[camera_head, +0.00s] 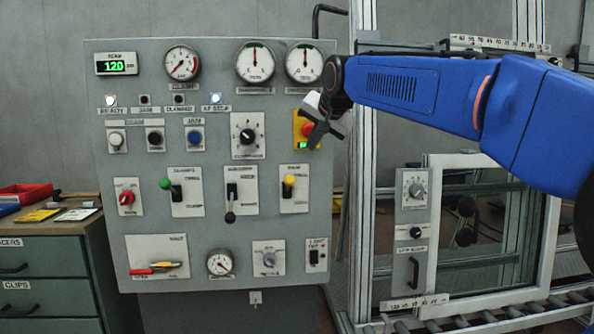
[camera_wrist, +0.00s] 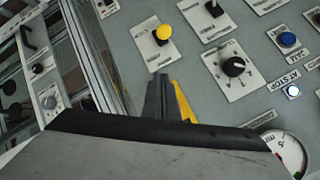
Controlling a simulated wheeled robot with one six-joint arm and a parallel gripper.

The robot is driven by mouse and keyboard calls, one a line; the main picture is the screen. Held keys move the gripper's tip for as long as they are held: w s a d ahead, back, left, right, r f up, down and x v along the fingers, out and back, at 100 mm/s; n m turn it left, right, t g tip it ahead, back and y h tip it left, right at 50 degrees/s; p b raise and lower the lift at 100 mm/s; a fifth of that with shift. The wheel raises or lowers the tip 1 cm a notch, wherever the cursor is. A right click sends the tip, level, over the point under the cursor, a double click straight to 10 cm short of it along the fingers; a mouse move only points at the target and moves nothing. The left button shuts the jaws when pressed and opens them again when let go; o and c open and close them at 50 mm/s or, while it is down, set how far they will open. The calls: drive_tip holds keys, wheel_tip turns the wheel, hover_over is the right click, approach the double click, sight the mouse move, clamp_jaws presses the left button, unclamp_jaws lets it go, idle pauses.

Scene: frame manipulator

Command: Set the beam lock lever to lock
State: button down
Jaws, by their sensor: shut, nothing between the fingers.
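A grey control panel carries three levers: one with a green knob (camera_head: 166,184) at left, one with a black knob (camera_head: 230,217) in the middle, pointing down, and one with a yellow knob (camera_head: 290,180) at right. Their small labels are too blurred to tell which is the beam lock lever. The yellow knob also shows in the wrist view (camera_wrist: 165,33). My gripper (camera_head: 313,138) is in front of the panel's right side, above the yellow-knobbed lever, overlapping the red button. In the wrist view its fingers (camera_wrist: 163,88) are together and empty, apart from the yellow knob.
The red button (camera_head: 307,130) sits on a yellow plate, partly hidden by my gripper. A black rotary knob (camera_head: 247,136) is left of it. A framed window (camera_head: 433,230) stands at right. A drawer cabinet (camera_head: 50,258) with a red bin (camera_head: 25,194) is at left.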

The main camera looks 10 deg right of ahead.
hover_over(289, 185)
drive_tip(key=d, duration=0.3)
wheel_tip(289, 185, down, 9)
drive_tip(key=shift+a, duration=0.25)
drive_tip(key=shift+s+f, duration=0.1)
drive_tip(key=shift+f, duration=0.1)
